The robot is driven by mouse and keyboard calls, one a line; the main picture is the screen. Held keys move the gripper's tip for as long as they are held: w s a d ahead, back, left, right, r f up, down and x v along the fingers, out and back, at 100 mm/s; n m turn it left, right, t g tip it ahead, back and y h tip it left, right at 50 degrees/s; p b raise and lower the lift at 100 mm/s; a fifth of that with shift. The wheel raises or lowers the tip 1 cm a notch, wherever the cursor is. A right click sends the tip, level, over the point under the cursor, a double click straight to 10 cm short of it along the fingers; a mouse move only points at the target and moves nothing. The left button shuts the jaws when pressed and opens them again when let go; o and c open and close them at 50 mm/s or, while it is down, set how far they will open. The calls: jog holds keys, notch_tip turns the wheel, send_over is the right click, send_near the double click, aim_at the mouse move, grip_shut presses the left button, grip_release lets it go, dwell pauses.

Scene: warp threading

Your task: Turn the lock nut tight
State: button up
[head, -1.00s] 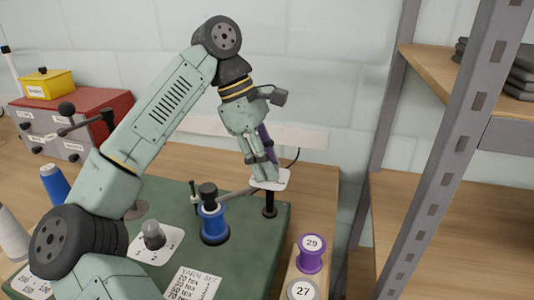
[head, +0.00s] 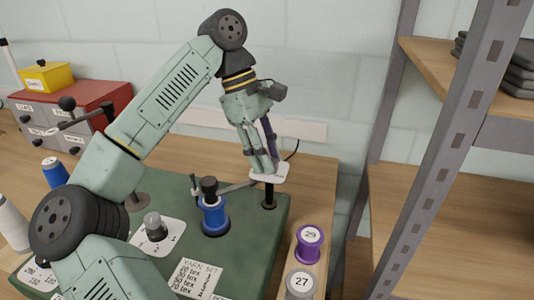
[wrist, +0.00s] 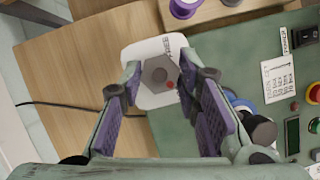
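The lock nut is a grey hexagonal nut with a red dot, which shows in the wrist view (wrist: 157,76). It sits on a white plate (wrist: 133,60) on top of a dark post (head: 268,196). In the head view the fingers hide the nut. My gripper (wrist: 160,90) is open, with a purple-padded finger to the left and right of the nut. In the head view my gripper (head: 263,160) points down at the plate. Small gaps seem to show between the nut and the fingers; I cannot tell whether the tips reach down to its height.
A blue spool (head: 214,215) stands on the green board (head: 180,205), left of the post. A purple spool (head: 309,242) and a grey spool (head: 301,284) are in front at right. A metal shelf upright (head: 460,130) rises at right. A black cable (wrist: 60,106) lies near the plate.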

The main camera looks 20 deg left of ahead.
jog(key=o, duration=0.4)
jog(key=shift+r, duration=0.1)
jog(key=v, duration=1.1)
jog(key=shift+a+r, duration=0.15)
jog(key=shift+r, duration=0.25)
